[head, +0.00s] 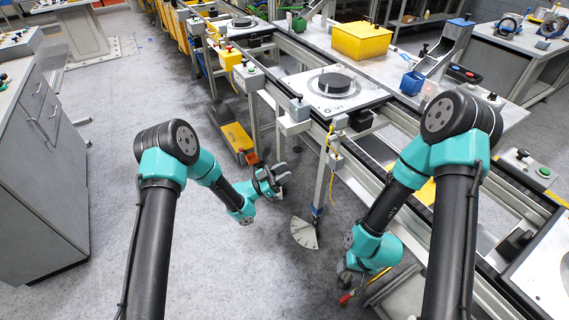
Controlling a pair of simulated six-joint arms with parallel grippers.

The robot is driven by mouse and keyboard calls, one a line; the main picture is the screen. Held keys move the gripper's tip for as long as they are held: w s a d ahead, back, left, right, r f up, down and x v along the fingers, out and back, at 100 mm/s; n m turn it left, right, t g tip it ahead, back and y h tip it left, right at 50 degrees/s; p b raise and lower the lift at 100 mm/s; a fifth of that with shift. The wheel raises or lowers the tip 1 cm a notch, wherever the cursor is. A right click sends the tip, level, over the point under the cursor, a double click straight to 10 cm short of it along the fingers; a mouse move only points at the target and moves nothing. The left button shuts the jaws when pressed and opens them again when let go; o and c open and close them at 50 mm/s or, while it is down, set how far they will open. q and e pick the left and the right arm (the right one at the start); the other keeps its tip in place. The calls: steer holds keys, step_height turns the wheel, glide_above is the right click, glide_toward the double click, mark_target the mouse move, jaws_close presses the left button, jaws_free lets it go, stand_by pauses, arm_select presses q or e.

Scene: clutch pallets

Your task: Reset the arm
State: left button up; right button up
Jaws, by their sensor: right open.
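My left arm comes in from the left of the head view, bends down, and ends at my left gripper (282,173) beside the conveyor's front leg. Its fingers are spread apart with nothing visible between them. My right arm reaches up on the right and folds down toward the lower middle. My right gripper (349,298) is low near the bottom edge, open, largely hidden behind the forearm. I see no object held in it.
A conveyor runs diagonally, bearing a pallet (310,100) with a dark clutch disc (334,83). A grey cabinet (40,190) stands left.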

arm_select(q)
steer(key=s+a+f+n+t+y, duration=0.1)
steer(key=s+a+f+n+y, duration=0.3)
steer(key=a+f+n+y, duration=0.3)
steer(key=s+a+f+n+t+y, duration=0.1)
steer(key=s+a+f+n+y, duration=0.25)
steer(key=a+f+y, duration=0.45)
steer(key=s+a+n+g+y, duration=0.1)
steer(key=s+a+n+g, duration=0.2)
steer(key=s, duration=0.7)
steer(key=s+a+f+n+g+y, duration=0.1)
steer(key=s+a+n+g+y, duration=0.1)
steer(key=s+a, duration=0.4)
steer(key=s+n+g, duration=0.1)
steer(key=s+g, duration=0.1)
steer(key=s, duration=0.3)
steer(key=shift+a+f+g, duration=0.15)
steer(key=shift+a+g, duration=0.15)
